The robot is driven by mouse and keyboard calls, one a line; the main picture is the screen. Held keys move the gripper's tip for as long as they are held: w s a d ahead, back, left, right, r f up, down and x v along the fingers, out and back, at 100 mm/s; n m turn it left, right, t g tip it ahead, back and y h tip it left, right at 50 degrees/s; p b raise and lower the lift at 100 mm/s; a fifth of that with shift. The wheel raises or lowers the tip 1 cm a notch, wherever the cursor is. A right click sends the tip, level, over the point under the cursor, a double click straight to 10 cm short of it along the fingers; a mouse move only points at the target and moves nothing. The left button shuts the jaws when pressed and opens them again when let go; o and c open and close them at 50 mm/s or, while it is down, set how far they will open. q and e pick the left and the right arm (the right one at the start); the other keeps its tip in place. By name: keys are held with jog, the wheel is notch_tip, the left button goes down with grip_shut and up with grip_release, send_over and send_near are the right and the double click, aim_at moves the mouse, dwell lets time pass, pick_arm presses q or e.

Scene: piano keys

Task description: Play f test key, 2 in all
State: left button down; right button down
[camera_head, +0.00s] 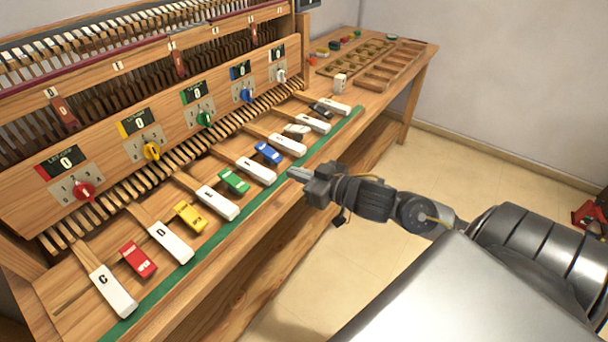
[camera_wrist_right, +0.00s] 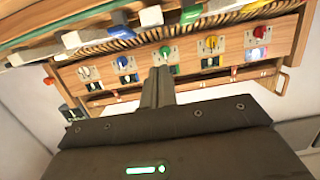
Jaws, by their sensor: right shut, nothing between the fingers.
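The keyboard has white keys in a diagonal row. The nearest are lettered C (camera_head: 113,291) and D (camera_head: 171,242). The third white key (camera_head: 217,203) and the fourth white key (camera_head: 257,171), at the F place counting from C, have letters too small to read surely. My right gripper (camera_head: 297,174) is shut and empty, to the right of the fourth key by the green strip, apart from it in the picture. Its closed fingers (camera_wrist_right: 158,87) point toward the panel in the wrist view, where keys pass along the top. My left gripper is out of view.
Coloured blocks, red (camera_head: 138,260), yellow (camera_head: 190,216), green (camera_head: 234,181) and blue (camera_head: 268,153), sit between white keys. Panel counters show 0 above coloured knobs, such as the green knob (camera_head: 204,119). Wooden trays (camera_head: 390,67) stand at the back. Open floor lies right.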

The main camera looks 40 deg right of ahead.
jog(key=shift+v, duration=0.8)
dwell(4.5)
